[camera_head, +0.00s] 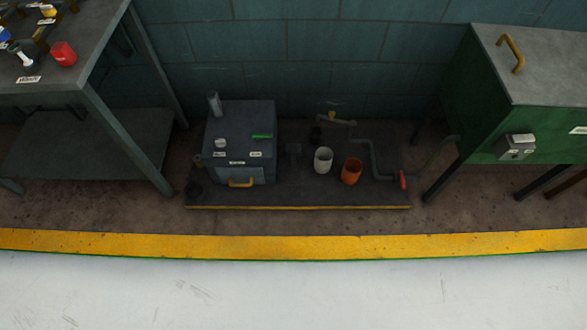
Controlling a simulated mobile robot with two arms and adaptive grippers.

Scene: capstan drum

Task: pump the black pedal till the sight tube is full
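A dark grey box (239,130) stands on a low dark platform by the wall. A short, pale upright tube (214,104) rises from its back left corner and may be the sight tube; its fill level is too small to tell. A dark T-shaped piece (293,152) stands right of the box and may be the black pedal, but it barely shows against the dark platform. Another dark round thing (194,188) sits at the platform's left end. Neither of my grippers is in view.
The platform (300,200) also holds a white cup (323,160), an orange cup (352,172) and a crank with a red grip (403,180). A workbench (90,85) stands left, a green cabinet (465,100) right. A yellow strip (300,246) crosses in front; the pale floor before it is clear.

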